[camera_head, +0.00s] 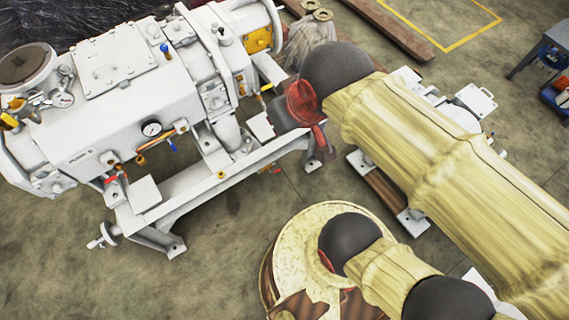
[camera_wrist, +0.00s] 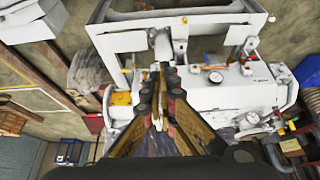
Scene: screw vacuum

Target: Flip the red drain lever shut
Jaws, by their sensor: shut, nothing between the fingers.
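The white screw vacuum pump (camera_head: 115,105) stands on its frame at the left in the head view and fills the upper part of the wrist view (camera_wrist: 215,95). A small red part (camera_head: 110,180) shows low on the pump's near left side; I cannot tell for sure whether it is the drain lever or how it is turned. I cannot make out the lever in the wrist view. My gripper (camera_wrist: 160,80) is shut and empty, with its fingertips over the pump frame. In the head view it is at the pump's right end, partly hidden by my arm.
A pressure gauge (camera_head: 152,129) and small orange and blue valve handles sit on the pump's near side. The white frame (camera_head: 215,180) juts out below. Another white machine (camera_head: 475,105) stands at right, partly behind my arm. The floor at lower left is clear.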

